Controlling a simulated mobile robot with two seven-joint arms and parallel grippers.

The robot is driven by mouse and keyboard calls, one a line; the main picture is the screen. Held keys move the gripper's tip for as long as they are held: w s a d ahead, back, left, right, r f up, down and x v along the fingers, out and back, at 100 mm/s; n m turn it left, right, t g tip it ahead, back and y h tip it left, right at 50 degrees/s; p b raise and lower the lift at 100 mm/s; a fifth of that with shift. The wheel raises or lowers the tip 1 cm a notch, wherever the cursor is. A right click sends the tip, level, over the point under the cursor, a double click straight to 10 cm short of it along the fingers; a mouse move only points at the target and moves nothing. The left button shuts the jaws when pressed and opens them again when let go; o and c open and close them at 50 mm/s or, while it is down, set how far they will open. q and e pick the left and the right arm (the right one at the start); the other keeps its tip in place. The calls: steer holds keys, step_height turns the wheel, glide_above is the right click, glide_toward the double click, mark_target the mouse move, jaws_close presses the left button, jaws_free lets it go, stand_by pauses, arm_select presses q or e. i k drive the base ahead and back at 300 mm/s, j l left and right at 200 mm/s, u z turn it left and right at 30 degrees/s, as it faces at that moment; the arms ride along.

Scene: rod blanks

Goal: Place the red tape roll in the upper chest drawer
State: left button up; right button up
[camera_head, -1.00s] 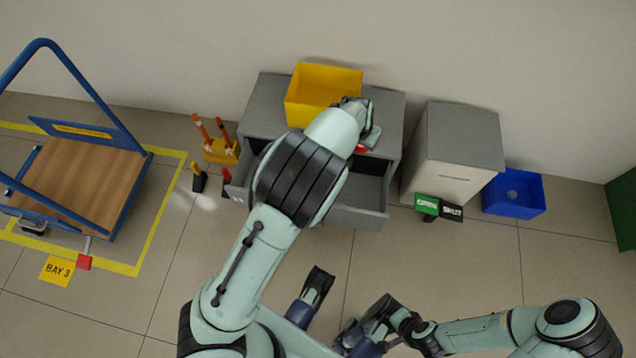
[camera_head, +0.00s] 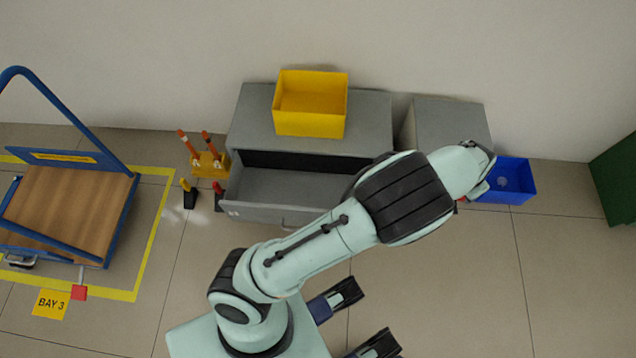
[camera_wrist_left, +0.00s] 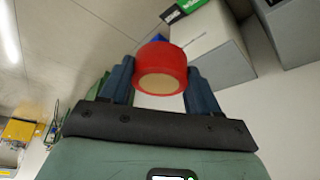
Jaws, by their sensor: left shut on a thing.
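A red tape roll (camera_wrist_left: 165,60) is held between the two blue fingers of my left gripper (camera_wrist_left: 160,75), which is shut on it. In the head view only a sliver of the red tape roll (camera_head: 461,200) shows under my left wrist, at the front right of the smaller cabinet and left of the blue bin. The grey chest (camera_head: 250,115) has its upper drawer (camera_head: 265,186) pulled open. The visible part of the drawer is empty; its right end is hidden by my left arm. The roll is to the right of the drawer.
A yellow bin (camera_head: 310,105) stands on the chest. A smaller grey cabinet (camera_head: 445,115) and a blue bin (camera_head: 512,182) are to the right. A blue cart (camera_head: 70,205) and orange-topped posts (camera_head: 207,160) are on the left.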

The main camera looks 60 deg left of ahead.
mark_target(307, 189)
steer(key=k+j, duration=0.15)
steer(key=j, duration=0.2)
steer(key=k+j, duration=0.15)
steer(key=j, duration=0.2)
steer(key=k+j, duration=0.15)
steer(key=j, duration=0.2)
steer(key=k+j, duration=0.15)
steer(key=j, duration=0.2)
steer(key=k+j, duration=0.15)
steer(key=j, duration=0.15)
steer(key=j+z, duration=0.05)
